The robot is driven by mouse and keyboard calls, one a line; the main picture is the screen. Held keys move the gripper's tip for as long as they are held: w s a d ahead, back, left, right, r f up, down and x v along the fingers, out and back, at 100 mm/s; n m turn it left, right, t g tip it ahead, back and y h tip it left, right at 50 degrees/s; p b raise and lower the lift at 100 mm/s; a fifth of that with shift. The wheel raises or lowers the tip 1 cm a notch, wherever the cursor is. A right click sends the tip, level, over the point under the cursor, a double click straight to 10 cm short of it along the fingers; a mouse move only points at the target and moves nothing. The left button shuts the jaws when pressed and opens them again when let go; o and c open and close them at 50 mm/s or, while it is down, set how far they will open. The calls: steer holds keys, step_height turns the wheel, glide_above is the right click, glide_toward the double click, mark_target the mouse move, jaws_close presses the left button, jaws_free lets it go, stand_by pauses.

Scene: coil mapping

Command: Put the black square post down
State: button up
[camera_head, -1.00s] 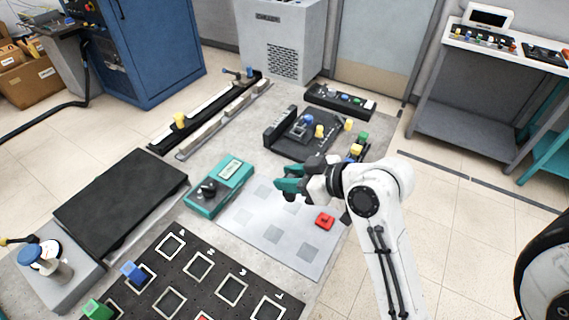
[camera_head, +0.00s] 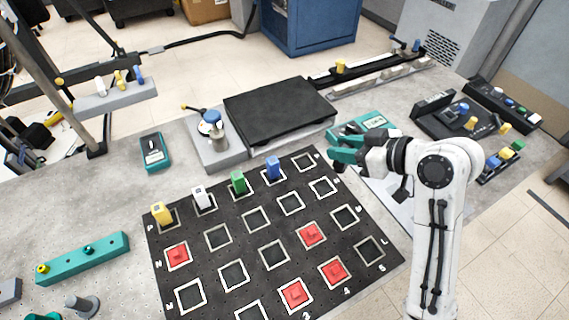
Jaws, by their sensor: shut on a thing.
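My gripper (camera_head: 342,146), with teal fingers, is shut on the black square post just above the right back part of the black grid board (camera_head: 205,275). The post is mostly hidden by the fingers and hard to tell from the dark board and wrist. The board has white square outlines with letters and numbers along its edges. Yellow (camera_head: 161,214), white (camera_head: 202,198), green (camera_head: 238,182) and blue (camera_head: 273,167) posts stand upright along its back left row. Several red pieces, one at the right (camera_head: 311,234), sit in other squares.
A teal box (camera_head: 370,121) lies just behind my gripper. A black flat plate (camera_head: 280,108) and a grey block with a blue-topped knob (camera_head: 211,128) stand behind the board. A teal bar (camera_head: 82,259) lies left of it. Several outlined squares in the board's middle are empty.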

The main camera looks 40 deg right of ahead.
steer(key=shift+w+d+f, duration=0.6)
steer(key=shift+w+f, duration=1.55)
steer(key=shift+w, duration=0.05)
steer(key=shift+w+d+f, duration=0.55)
steer(key=shift+w+f, duration=1.6)
steer(key=shift+w, duration=0.05)
steer(key=shift+w+d+f, duration=0.6)
steer(key=shift+w+f, duration=1.55)
steer(key=shift+w, duration=0.05)
steer(key=shift+f+b, duration=0.2)
steer(key=shift+b, duration=0.1)
steer(key=o, duration=1.1)
steer(key=shift+r, duration=0.1)
